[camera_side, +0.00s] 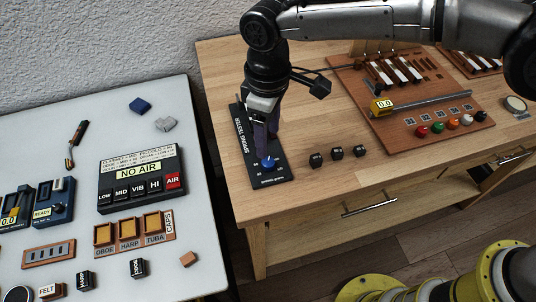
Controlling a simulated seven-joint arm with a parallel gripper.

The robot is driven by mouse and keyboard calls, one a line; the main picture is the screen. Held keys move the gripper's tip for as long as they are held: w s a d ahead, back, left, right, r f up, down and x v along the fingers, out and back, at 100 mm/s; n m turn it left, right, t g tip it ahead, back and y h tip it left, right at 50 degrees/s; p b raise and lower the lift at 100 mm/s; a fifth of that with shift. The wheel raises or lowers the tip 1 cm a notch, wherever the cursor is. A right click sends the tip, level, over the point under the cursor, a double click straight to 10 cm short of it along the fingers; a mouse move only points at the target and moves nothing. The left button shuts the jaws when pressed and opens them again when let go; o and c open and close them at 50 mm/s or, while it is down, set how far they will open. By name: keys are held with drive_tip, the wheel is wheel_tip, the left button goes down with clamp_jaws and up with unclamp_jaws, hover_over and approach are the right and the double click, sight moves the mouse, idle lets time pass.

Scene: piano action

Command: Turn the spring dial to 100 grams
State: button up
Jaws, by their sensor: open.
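The spring tester (242,140) is a long black panel lying on the wooden table near its left edge. Its dial (268,164) is a blue knob at the near end of the panel, with small marks around it that are too small to read. My gripper (266,146) points down over the panel, with its fingers just above or beside the blue dial. The jaws are open. I cannot tell whether the fingers touch the dial. The gripper hides the middle of the panel.
Several small black cubes (336,153) sit right of the panel. A brown board (400,130) with keys, a yellow display and coloured buttons lies further right. The wooden table's front (330,180) is clear.

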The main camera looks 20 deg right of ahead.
sight(268, 161)
wheel_tip(268, 161, down, 8)
drive_tip(key=shift+r, duration=0.1)
idle(0.4)
clamp_jaws()
